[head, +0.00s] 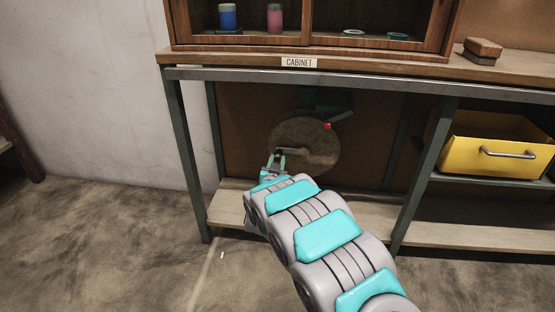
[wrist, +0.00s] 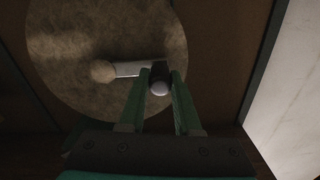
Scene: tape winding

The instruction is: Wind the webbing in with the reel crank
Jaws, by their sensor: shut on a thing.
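The reel (head: 310,135) is a round, mottled tan disc mounted upright under the cabinet bench. It also fills the upper left of the wrist view (wrist: 75,35). Its crank (wrist: 128,69) is a short pale metal arm running from a round tan hub to a dark handle with a light rounded end (wrist: 159,88). In the head view the crank arm (head: 296,152) lies nearly level, with the handle left of the hub. My gripper (head: 279,156) is shut on the handle, one finger on each side in the wrist view (wrist: 160,80). I cannot make out the webbing.
A small lever with a red knob (head: 327,126) sits at the reel's upper right. Green table legs (head: 190,155) stand on both sides, with a low wooden shelf (head: 365,213) beneath. A yellow drawer bin (head: 490,142) is at right. The floor at left is clear.

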